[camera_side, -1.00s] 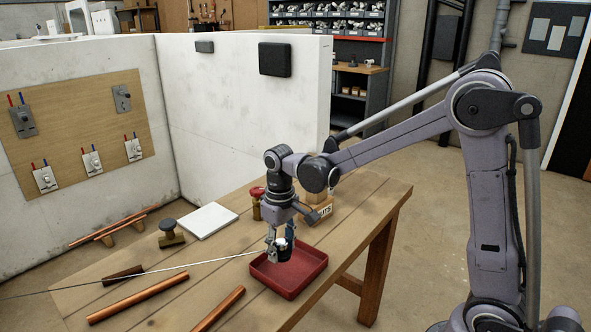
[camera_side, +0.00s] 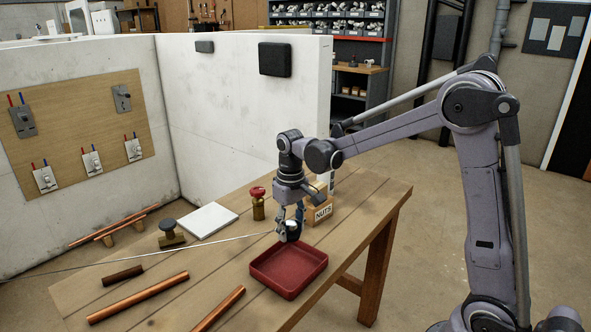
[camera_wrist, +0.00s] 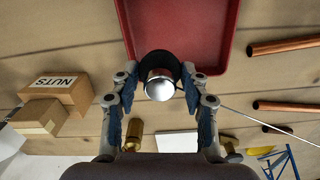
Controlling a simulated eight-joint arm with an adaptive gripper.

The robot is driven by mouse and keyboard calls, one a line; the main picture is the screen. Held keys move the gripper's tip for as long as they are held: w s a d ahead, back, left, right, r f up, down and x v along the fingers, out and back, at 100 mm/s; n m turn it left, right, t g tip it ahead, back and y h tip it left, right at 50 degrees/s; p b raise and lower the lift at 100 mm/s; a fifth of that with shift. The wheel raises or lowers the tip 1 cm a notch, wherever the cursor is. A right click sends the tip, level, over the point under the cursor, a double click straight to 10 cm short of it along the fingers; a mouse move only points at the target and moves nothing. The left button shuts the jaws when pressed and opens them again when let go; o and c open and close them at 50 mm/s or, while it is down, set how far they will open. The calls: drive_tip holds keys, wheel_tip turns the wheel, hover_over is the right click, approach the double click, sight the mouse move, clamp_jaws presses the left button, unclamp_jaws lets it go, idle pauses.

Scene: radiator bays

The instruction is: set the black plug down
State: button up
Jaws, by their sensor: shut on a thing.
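The black plug (camera_wrist: 150,63) is between my gripper's two fingers, dark with a shiny silver round end. It also shows in the side view (camera_side: 291,231). My gripper (camera_side: 290,228) is shut on it and points down. In the side view it is held by the back edge of the red tray (camera_side: 315,262). In the wrist view (camera_wrist: 163,88) the plug overlaps the tray's near edge (camera_wrist: 229,40). The tray's visible floor is empty. The plug's underside is hidden, so I cannot tell its exact height.
The box marked NUTS (camera_side: 319,211) stands close behind my gripper. A red-topped brass valve (camera_side: 258,205), a dark-topped one (camera_side: 170,235) and a white slab (camera_side: 207,220) stand left. Copper pipes (camera_side: 138,298) lie in front. A thin line (camera_side: 150,256) runs leftward from my gripper.

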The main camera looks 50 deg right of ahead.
drive_tip(key=d+r+m, duration=0.3)
drive_tip(key=d, duration=1.2)
drive_tip(key=w+a+f, duration=0.2)
drive_tip(key=w, duration=0.1)
drive_tip(key=w+a+f, duration=0.2)
drive_tip(key=a, duration=0.1)
drive_tip(key=w+a+f, duration=0.3)
drive_tip(key=shift+w+a, duration=0.15)
drive_tip(key=shift+w, duration=0.15)
drive_tip(key=shift+f, duration=2.1)
drive_tip(key=shift+f, duration=0.15)
drive_tip(key=o, duration=1.1)
drive_tip(key=shift+o, duration=0.2)
